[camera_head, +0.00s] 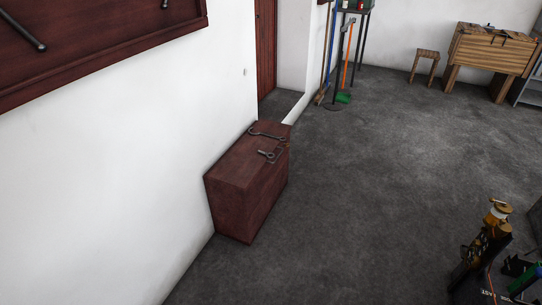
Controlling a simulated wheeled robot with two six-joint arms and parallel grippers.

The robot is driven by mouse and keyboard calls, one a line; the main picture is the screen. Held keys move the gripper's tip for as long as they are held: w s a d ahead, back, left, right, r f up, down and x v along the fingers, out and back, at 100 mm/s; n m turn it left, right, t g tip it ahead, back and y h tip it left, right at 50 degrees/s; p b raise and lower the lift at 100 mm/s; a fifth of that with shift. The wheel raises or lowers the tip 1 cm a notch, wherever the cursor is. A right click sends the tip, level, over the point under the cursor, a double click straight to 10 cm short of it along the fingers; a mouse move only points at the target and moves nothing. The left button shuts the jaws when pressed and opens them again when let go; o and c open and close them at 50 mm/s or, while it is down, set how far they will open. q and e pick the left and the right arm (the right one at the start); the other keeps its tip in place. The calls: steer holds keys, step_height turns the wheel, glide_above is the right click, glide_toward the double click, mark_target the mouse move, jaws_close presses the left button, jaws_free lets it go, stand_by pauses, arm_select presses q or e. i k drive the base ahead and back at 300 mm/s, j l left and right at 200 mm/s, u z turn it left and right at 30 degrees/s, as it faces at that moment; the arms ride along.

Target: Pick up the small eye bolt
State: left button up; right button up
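A short dark metal piece with a ring-like end, which looks like the small eye bolt (266,153), lies on top of a dark red-brown wooden chest (248,185). A longer dark metal piece (266,133) with a rounded end lies behind it on the same top, apart from it. The chest stands on the floor against the white wall. Neither of my grippers is in view.
A brown door (266,40) is behind the chest. Brooms and a green dustpan (344,97) stand farther back. A stool (425,66) and wooden bench (490,52) are at the back right. Brass-and-black equipment (487,240) stands lower right. The grey floor between is clear.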

mark_target(266, 154)
steer(key=i+l+u, duration=0.15)
steer(key=i, duration=0.25)
steer(key=i+l+u, duration=0.1)
steer(key=i, duration=0.25)
steer(key=i+l+u, duration=0.15)
steer(key=i, duration=0.2)
